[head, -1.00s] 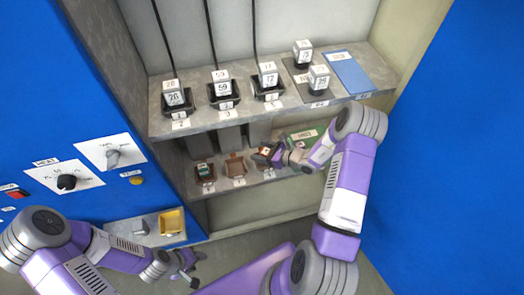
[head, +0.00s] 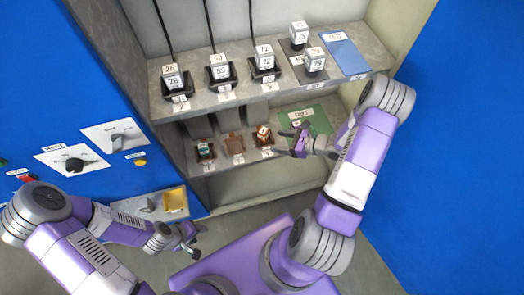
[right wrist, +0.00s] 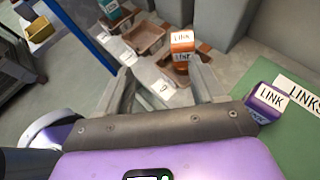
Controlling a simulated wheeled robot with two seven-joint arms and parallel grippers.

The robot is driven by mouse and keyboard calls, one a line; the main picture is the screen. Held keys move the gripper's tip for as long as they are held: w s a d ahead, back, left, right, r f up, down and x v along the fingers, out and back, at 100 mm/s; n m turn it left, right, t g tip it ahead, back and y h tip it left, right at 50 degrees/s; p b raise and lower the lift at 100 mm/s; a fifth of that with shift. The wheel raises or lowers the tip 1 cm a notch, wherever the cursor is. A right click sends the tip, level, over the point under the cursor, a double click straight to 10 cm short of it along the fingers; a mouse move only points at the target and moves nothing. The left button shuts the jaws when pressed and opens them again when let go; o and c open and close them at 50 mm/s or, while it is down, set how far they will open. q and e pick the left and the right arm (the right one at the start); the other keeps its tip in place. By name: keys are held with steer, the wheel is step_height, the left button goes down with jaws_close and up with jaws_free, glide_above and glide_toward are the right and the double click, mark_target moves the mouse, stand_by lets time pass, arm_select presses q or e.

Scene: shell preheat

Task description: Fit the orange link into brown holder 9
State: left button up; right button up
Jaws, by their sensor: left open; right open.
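The orange link (head: 262,130) stands in the rightmost brown holder (head: 262,143) on the lower shelf; I cannot read that holder's number for sure. In the right wrist view the orange link (right wrist: 182,50) looks upright, with its lower part inside the holder. My right gripper (head: 298,140) is open and empty, just right of the holder and apart from the link. In the right wrist view its spread fingers (right wrist: 167,82) have nothing between them. My left gripper (head: 188,240) is open and empty, low near the yellow tray.
The middle brown holder (head: 234,146) is empty; the left one (head: 205,152) holds a teal link. A purple link (right wrist: 267,100) stands on the green links mat (right wrist: 290,140) beside my right gripper. Black holders with grey blocks (head: 220,76) stand on the upper shelf.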

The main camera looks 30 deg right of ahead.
steer(key=s+a+f+n+g+h, duration=0.1)
steer(key=s+a+f+n+g, duration=0.45)
steer(key=s+a+n, duration=0.2)
steer(key=s+a+f+n+g+h, duration=0.1)
steer(key=s+a+f+n+g, duration=0.3)
steer(key=s+a+n+g, duration=0.4)
steer(key=w+a+n+t+h, duration=0.1)
steer(key=w+a+n+t, duration=0.2)
steer(key=a+n, duration=0.3)
steer(key=n, duration=0.4)
steer(key=shift+a+f+t+h, duration=0.25)
steer(key=shift+a+t+h, duration=0.05)
steer(key=shift+t, duration=0.05)
steer(key=shift+n, duration=0.25)
step_height(320, 180, up, 4)
steer(key=p, duration=0.4)
steer(key=shift+r, duration=0.25)
